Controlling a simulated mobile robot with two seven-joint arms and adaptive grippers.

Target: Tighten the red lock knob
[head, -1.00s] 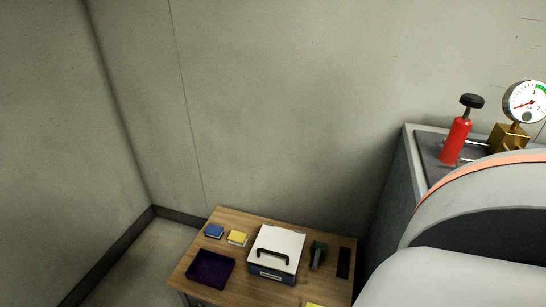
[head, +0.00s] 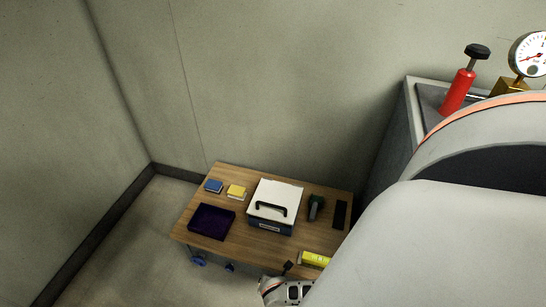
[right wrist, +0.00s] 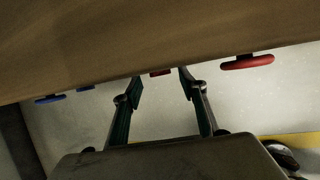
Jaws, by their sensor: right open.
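A second, smaller red piece (right wrist: 160,72) shows between the fingertips, partly hidden at the table edge. I cannot tell which of the two is the lock knob. The right gripper's two dark fingers are apart, with nothing held between them. No red knob shows on the table in the head view, where my arm covers the lower right. My left gripper is not in view.
The wooden table (head: 238,238) bears a white-topped case (head: 275,200), a dark purple tray (head: 211,221) and a yellow object (head: 315,259). Blue knobs (head: 198,261) sit below its front edge. A red cylinder (head: 458,92) and a gauge (head: 528,54) stand at the right.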

